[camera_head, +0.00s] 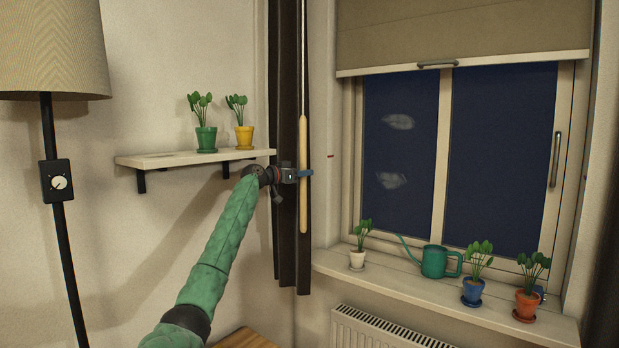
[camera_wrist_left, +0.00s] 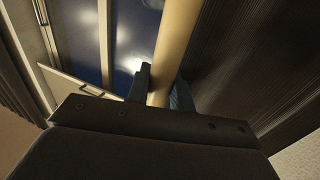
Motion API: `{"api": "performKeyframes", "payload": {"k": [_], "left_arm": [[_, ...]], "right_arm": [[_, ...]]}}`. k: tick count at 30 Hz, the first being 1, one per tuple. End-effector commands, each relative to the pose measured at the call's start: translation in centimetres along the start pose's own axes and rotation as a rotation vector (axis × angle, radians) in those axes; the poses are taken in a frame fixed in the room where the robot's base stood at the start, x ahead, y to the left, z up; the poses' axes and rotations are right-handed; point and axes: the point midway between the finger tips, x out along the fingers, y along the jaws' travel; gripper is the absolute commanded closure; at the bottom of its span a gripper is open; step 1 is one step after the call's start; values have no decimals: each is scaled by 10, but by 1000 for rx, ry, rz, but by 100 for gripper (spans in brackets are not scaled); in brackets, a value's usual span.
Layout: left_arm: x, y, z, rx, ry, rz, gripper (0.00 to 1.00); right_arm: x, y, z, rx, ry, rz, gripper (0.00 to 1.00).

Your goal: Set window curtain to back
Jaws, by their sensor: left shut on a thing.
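A dark window curtain (camera_head: 284,235) hangs gathered in a narrow bundle left of the window. A pale wooden curtain wand (camera_head: 303,212) hangs on a thin cord in front of it. My left gripper (camera_head: 304,173) is shut on the wand around its middle. In the left wrist view the wand (camera_wrist_left: 176,40) runs between the two blue fingers of the gripper (camera_wrist_left: 160,88), with the dark pleated curtain (camera_wrist_left: 250,65) to its right. My green left arm covers part of the wall below the shelf. My right gripper is not in view.
A wall shelf (camera_head: 170,160) with two potted plants is left of the curtain, close to my arm. A floor lamp (camera_head: 55,185) stands far left. The sill (camera_head: 400,289) holds potted plants and a green watering can (camera_head: 434,262). A blind (camera_head: 460,30) covers the window's top.

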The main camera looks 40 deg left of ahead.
Motion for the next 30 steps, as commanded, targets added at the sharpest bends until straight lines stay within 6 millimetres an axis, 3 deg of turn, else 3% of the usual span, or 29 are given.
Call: {"api": "performKeyframes", "payload": {"k": [11, 12, 14, 30], "left_arm": [[-3, -5, -2, 0, 4, -7, 100], [-3, -6, -3, 1, 4, -7, 76], [-3, -6, -3, 0, 4, -7, 69], [-3, -4, 0, 0, 1, -4, 69]], "right_arm": [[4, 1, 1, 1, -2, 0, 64], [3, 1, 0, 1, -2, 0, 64], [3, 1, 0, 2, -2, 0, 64], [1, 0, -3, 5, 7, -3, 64]]}}
